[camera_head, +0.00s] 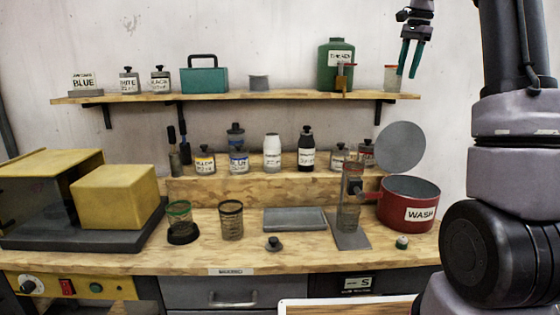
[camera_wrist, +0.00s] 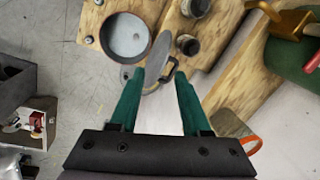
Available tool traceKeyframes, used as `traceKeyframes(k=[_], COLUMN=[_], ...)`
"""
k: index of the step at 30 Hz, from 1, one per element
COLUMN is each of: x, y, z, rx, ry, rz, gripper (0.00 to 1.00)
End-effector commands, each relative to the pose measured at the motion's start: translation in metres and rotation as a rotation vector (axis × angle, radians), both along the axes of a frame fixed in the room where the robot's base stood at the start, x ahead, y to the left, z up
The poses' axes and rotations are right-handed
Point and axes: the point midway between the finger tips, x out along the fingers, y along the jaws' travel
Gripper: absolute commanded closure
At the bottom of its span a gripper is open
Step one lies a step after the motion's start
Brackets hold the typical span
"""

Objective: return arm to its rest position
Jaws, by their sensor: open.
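My gripper (camera_head: 409,58) shows at the upper right of the head view, with teal fingers pointing down. It is in front of the right end of the wall shelf, close to a small jar (camera_head: 391,78) with an orange rim. In the wrist view my gripper (camera_wrist: 159,76) is open, its two teal fingers apart with nothing between them. Below the fingertips in that view are the round grey lid (camera_wrist: 160,55) and the pot (camera_wrist: 127,38), both well beyond the fingers. My arm fills the right side of the head view.
The wall shelf (camera_head: 230,98) holds several bottles, a teal toolbox (camera_head: 204,80) and a green jug (camera_head: 336,66). The workbench (camera_head: 120,262) carries a red WASH pot (camera_head: 408,206), a grey tray (camera_head: 294,219), glass jars and a yellow box (camera_head: 115,196). The wall above the shelf is bare.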

Motion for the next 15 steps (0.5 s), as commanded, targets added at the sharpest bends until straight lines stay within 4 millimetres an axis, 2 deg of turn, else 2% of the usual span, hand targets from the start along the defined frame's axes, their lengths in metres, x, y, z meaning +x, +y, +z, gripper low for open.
traceKeyframes(k=[1,6,11,15], x=[-0.021,-0.085,-0.148,-0.204], y=[0.01,0.043,0.075,0.102], z=[0.009,0.022,0.018,0.003], rx=[0.005,0.001,-0.025,-0.064], ry=[-0.034,-0.151,-0.262,-0.358], rz=[0.046,0.215,0.368,0.497], gripper=[0.53,0.53,0.53,0.53])
